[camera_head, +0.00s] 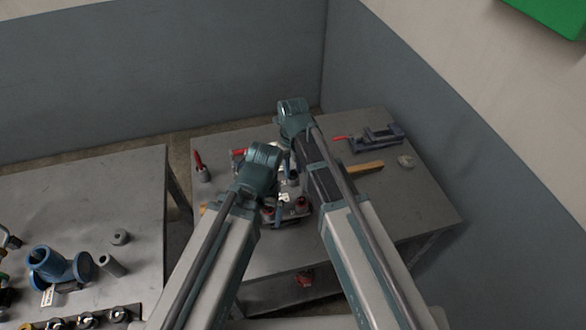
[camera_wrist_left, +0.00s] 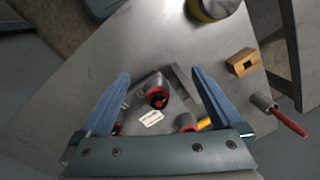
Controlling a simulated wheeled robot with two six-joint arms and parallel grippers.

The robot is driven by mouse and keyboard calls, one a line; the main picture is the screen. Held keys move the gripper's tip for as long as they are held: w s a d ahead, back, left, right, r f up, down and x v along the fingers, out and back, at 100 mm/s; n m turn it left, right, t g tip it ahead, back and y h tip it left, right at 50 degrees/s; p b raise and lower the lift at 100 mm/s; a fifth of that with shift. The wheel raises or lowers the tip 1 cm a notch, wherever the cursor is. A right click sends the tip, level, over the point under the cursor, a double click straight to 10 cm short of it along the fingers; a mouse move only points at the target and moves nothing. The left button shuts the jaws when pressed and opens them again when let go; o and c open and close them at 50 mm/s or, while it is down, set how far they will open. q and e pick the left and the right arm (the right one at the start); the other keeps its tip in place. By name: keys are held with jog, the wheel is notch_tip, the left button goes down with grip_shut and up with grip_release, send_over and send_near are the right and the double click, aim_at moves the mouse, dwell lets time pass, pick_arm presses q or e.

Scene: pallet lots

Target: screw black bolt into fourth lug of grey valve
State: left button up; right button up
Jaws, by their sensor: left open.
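My left gripper (camera_head: 274,205) points down over the near middle of the grey table. In the left wrist view its two blue fingers (camera_wrist_left: 160,76) are apart, with nothing gripped. Between and below them are a grey part with a red rim (camera_wrist_left: 156,97), a second red-rimmed grey part (camera_wrist_left: 186,122) and a pale label (camera_wrist_left: 152,118). I cannot tell whether these belong to the grey valve. My right gripper (camera_head: 285,150) is farther back over the same table; its fingers are mostly hidden by the arms. I cannot make out the black bolt or the fourth lug.
A blue clamp (camera_head: 376,139), wooden bar (camera_head: 364,168) and round grey piece (camera_head: 405,161) lie at the right. A red-handled tool (camera_head: 200,165) is at the left. The left table holds a blue flanged part (camera_head: 52,268) and several rings. The right table's front right is clear.

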aim_at(293, 173)
jog(key=o, duration=0.4)
jog(key=shift+r, duration=0.1)
notch_tip(293, 173, up, 7)
jog(key=p, duration=0.7)
dwell(0.3)
